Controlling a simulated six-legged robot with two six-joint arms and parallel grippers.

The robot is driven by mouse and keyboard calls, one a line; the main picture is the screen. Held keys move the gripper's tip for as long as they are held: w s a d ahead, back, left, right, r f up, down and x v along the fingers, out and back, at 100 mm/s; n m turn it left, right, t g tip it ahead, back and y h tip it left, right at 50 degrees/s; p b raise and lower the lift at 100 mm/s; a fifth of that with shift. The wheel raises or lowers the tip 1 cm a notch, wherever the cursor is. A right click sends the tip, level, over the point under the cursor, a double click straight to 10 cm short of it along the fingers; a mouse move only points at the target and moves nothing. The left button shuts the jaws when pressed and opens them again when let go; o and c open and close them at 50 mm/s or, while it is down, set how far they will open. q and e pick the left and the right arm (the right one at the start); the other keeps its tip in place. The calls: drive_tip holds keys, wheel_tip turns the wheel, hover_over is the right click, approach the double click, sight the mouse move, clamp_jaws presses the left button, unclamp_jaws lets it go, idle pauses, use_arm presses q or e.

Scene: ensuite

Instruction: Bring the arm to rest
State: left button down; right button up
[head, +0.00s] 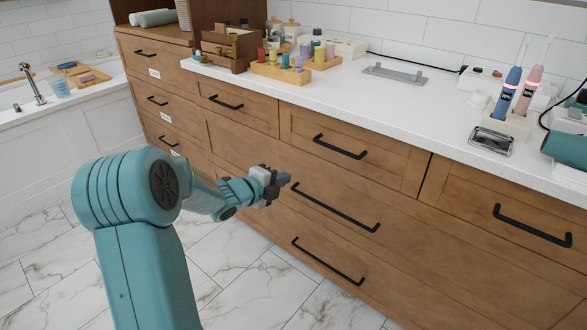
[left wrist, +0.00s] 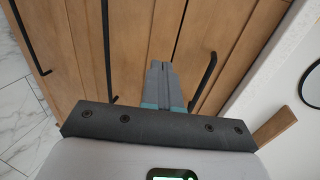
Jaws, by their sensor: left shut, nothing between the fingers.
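My left arm comes in from the lower left in the head view and stretches out in front of the wooden drawers. My left gripper (head: 283,180) is shut and empty, close to the drawer fronts near the left end of a long black handle (head: 335,207). I cannot tell from the head view whether it touches the front. In the left wrist view the two grey fingers (left wrist: 160,72) lie together with nothing between them, with wooden drawer fronts and black handles beyond. My right gripper is not in view.
The wooden cabinet (head: 240,135) carries a white counter (head: 400,100) with bottles, a wooden box (head: 230,47), a grey tray (head: 394,73) and two electric toothbrushes (head: 507,92). All drawers look closed. A white bathtub (head: 60,120) stands at left. The marble floor (head: 250,285) shows free room.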

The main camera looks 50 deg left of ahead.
use_arm(q)
drive_tip(key=w+d+f+m+g+h, duration=0.1)
drive_tip(key=w+d+f+m+h, duration=0.2)
drive_tip(key=d, duration=0.6)
drive_tip(key=w+d+f+m+h, duration=0.1)
drive_tip(key=w+d+f+h, duration=0.25)
drive_tip(key=d+f, duration=0.4)
drive_tip(key=s+d+f+m+g+h, duration=0.2)
drive_tip(key=d+f+m, duration=0.1)
drive_tip(key=d, duration=0.4)
drive_tip(key=s+d+f+m+g+h, duration=0.1)
drive_tip(key=d+f+m+g, duration=0.15)
drive_tip(key=d, duration=0.35)
drive_tip(key=s+d+f+m+g+y, duration=0.1)
drive_tip(key=s+d+f+m+g, duration=0.3)
drive_tip(key=s+m, duration=0.6)
drive_tip(key=s+d+f+m+g+y, duration=0.1)
drive_tip(key=s+d+f+m+g, duration=0.4)
drive_tip(key=m, duration=0.9)
drive_tip(key=s+d+f+m+g+y, duration=0.1)
drive_tip(key=s+d+f+m, duration=0.3)
drive_tip(key=s+f+m, duration=0.6)
drive_tip(key=w+r+m+t+p, duration=0.2)
drive_tip(key=r+m+p, duration=0.9)
drive_tip(key=r+p, duration=1.8)
wheel_tip(320, 180, up, 4)
drive_tip(key=shift+w+f, duration=0.2)
drive_tip(key=shift+w, duration=0.8)
